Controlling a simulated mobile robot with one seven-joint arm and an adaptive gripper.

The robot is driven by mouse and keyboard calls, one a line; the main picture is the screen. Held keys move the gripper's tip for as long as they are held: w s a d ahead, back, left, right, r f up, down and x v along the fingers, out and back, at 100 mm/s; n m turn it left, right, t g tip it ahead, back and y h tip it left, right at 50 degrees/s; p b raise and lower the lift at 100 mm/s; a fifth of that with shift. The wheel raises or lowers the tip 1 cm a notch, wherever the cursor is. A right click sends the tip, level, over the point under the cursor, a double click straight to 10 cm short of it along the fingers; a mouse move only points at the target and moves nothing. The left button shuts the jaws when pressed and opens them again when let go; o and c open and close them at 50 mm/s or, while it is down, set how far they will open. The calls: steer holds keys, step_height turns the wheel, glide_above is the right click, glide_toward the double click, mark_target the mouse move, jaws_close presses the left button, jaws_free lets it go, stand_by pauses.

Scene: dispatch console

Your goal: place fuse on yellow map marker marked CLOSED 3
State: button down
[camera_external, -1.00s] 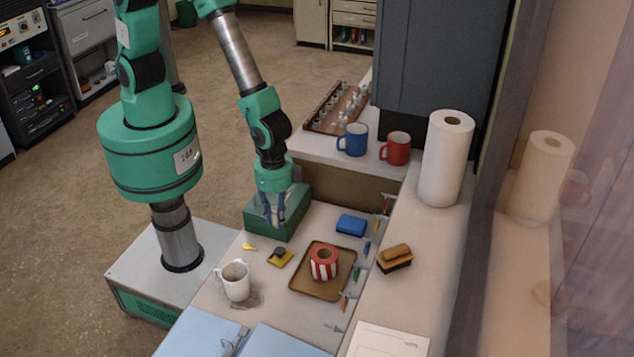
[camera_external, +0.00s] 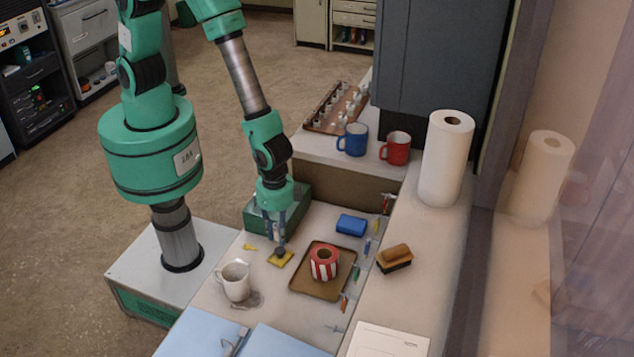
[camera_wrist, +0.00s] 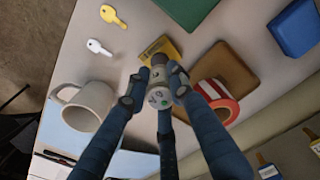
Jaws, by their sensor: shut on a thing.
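The yellow map marker (camera_external: 281,259) is a small flat square on the counter, left of the brown tray; its far part shows in the wrist view (camera_wrist: 162,48). Its lettering is not readable. My gripper (camera_external: 279,242) is above the marker, pointing down. In the wrist view, my gripper (camera_wrist: 156,92) is shut on the fuse (camera_wrist: 159,97), a pale short cylinder with a metal end. The fuse overlaps the marker's near part in that view. I cannot tell whether it touches the marker. The fuse is hard to make out in the external view.
A white mug (camera_external: 235,281) stands left of the marker. The tray (camera_external: 318,290) with a red-and-white roll (camera_external: 324,263) is close on the right. A green box (camera_external: 312,200) and a blue box (camera_external: 351,225) stand behind. Keys (camera_wrist: 113,17) lie nearby.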

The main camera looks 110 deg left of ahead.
steer(key=shift+f, duration=1.9)
steer(key=shift+f, duration=0.1)
steer(key=c, duration=1.5)
jaws_free()
step_height(320, 180, up, 12)
steer(key=shift+r+p, duration=0.1)
steer(key=shift+p, duration=0.3)
